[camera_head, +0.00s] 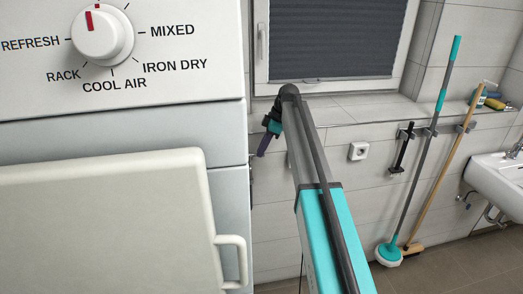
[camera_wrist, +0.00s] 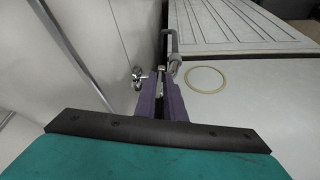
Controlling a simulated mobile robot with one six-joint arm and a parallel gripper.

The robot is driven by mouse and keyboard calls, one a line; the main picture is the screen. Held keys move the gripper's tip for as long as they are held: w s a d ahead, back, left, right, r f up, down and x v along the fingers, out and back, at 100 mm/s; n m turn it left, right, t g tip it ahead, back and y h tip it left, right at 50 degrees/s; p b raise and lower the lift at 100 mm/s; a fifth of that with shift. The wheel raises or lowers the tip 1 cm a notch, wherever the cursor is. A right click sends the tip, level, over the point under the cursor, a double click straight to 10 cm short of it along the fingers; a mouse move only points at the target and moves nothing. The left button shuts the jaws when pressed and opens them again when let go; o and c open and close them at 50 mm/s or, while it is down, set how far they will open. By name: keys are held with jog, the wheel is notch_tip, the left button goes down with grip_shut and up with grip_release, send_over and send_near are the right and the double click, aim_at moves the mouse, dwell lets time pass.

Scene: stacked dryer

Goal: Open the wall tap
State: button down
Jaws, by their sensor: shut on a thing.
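My gripper (camera_head: 263,150) is at the end of my outstretched arm in the head view, beside the right side of the white dryer (camera_head: 225,130). In the wrist view the purple fingers of my gripper (camera_wrist: 160,72) are closed around a small metal part of the wall tap (camera_wrist: 160,66). A shiny knob-like metal part (camera_wrist: 137,78) shows just left of the fingers, by the wall. The fingers hide much of the tap. The tap cannot be made out in the head view.
A grey curved pipe or hose (camera_wrist: 173,45) stands just beyond the fingers. A yellowish ring (camera_wrist: 205,78) lies on a pale surface to the right. In the head view a mop (camera_head: 420,150), a broom (camera_head: 440,170) and a sink (camera_head: 498,178) are at the right.

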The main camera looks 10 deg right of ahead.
aim_at(254, 156)
jog(key=s+a+m+t+h+b, duration=0.1)
jog(key=m, duration=0.3)
jog(key=s+a+m+t+h+b, duration=0.1)
jog(key=m+b, duration=0.1)
jog(key=m, duration=0.1)
jog(key=s+a+m+t+b, duration=0.1)
jog(key=s+m, duration=0.1)
jog(key=m, duration=0.2)
jog(key=shift+s+a+m+h, duration=0.1)
jog(key=shift+a+m+h, duration=0.2)
jog(key=shift+a+h, duration=0.1)
jog(key=shift+s+a+m+t+h+b, duration=0.1)
jog(key=shift+a+m+h, duration=0.2)
jog(key=shift+m, duration=0.35)
jog(key=shift+w+a+m+t+h+b, duration=0.15)
jog(key=shift+a+m, duration=0.15)
jog(key=shift+m, duration=0.3)
jog(key=shift+s+a+m+t+h+b, duration=0.15)
jog(key=shift+a+m+h, duration=0.15)
jog(key=shift+m, duration=0.35)
jog(key=c, duration=1.8)
grip_release()
jog(key=shift+c, duration=0.2)
jog(key=shift+r, duration=0.1)
